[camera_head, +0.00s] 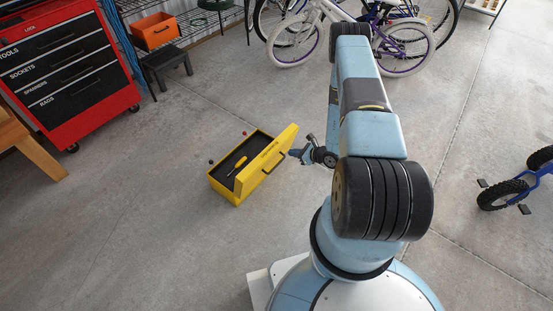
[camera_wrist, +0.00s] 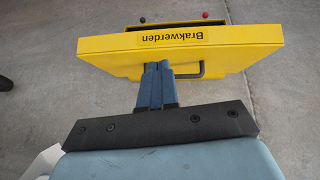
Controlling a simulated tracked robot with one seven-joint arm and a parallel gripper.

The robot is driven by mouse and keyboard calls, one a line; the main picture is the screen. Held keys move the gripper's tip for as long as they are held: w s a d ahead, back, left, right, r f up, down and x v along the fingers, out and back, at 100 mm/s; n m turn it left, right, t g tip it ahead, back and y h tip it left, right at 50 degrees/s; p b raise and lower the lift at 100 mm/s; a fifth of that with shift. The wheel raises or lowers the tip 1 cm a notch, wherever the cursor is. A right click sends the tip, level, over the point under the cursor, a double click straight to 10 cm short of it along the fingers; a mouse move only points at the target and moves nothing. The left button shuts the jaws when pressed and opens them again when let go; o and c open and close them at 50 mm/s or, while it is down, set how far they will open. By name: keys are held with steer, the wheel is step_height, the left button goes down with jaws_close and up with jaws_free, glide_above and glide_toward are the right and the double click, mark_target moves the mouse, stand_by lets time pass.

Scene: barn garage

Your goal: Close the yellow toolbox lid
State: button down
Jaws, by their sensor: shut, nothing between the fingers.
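The yellow toolbox (camera_head: 229,189) stands on the concrete floor, left of my arm in the head view. Its lid (camera_head: 270,157) is open, standing raised on the right side, with a dark handle on its outer face. A yellow-handled tool (camera_head: 240,163) lies in the dark interior. My gripper (camera_head: 297,154) is at the outer side of the lid, close to its right edge. In the wrist view the lid (camera_wrist: 222,41) fills the upper part, and my shut, empty gripper (camera_wrist: 158,68) points at its lower edge beside the handle (camera_wrist: 190,73). I cannot tell whether they touch.
A red tool chest (camera_head: 90,119), black stool (camera_head: 167,65) and bicycles (camera_head: 402,40) stand behind. A blue bike (camera_head: 533,182) is at right.

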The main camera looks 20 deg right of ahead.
steer(key=s+d+f+m+h, duration=0.1)
steer(key=s+f+m, duration=0.15)
steer(key=f, duration=0.35)
glide_toward(271, 157)
step_height(271, 157, down, 4)
steer(key=w+a, duration=0.2)
steer(key=shift+w+a+r+n, duration=0.2)
steer(key=shift+w+a+n, duration=0.05)
steer(key=shift+w, duration=0.2)
steer(key=shift+w+a+r+n, duration=0.2)
steer(key=shift+w+r, duration=0.05)
steer(key=shift+w, duration=0.15)
